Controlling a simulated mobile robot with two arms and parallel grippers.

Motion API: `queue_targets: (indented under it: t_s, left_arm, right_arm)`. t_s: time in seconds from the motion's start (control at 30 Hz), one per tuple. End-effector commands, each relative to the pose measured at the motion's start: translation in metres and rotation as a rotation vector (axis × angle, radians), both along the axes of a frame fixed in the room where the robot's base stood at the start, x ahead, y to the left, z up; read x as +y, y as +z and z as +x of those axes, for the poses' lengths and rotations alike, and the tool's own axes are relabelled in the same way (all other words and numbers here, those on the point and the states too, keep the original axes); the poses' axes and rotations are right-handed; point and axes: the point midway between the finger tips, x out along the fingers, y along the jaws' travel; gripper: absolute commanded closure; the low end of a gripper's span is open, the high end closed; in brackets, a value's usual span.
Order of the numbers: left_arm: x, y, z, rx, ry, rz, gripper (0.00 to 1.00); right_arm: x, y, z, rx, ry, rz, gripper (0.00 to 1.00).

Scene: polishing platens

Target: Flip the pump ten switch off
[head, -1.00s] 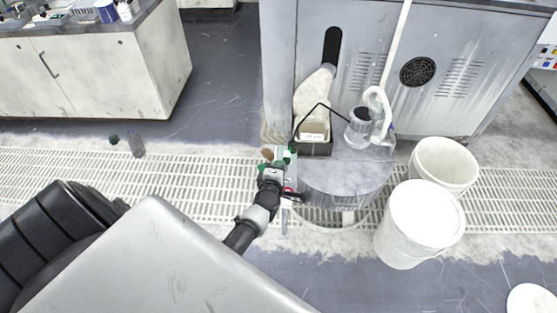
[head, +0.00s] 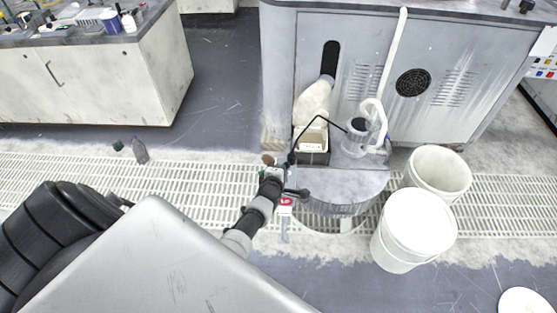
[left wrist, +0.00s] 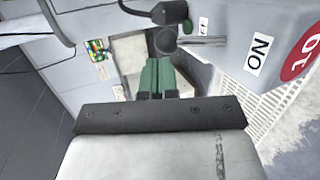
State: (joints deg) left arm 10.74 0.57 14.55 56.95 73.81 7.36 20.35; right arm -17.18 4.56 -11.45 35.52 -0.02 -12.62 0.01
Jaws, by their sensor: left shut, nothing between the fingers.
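The pump ten switch is on a grey box (left wrist: 225,35) at the upper right of the left wrist view. The box bears a red disc marked 10 (left wrist: 303,52) and a white label that reads ON, turned over. A metal lever (left wrist: 200,41) with a dark round end (left wrist: 166,40) sticks out of the box. In the head view the red 10 mark (head: 285,202) shows just right of my left arm. My left gripper (left wrist: 158,64) has green fingers, shut and empty, with their tips close to the lever's round end; I cannot tell whether they touch. My right gripper is out of view.
Two white buckets (head: 413,222) stand further right. A grey cabinet (head: 450,110) is behind. Floor grating lies left of my arm.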

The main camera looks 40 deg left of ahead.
Motion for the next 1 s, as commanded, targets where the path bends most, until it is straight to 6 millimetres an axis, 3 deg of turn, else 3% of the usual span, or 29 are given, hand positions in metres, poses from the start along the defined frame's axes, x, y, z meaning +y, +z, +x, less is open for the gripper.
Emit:
queue_targets:
  t_s: [1.0]
  left_arm:
    - [0.000,0.025,0.000,0.000,-0.002,0.002,1.00]
  right_arm:
    - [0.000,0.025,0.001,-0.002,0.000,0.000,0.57]
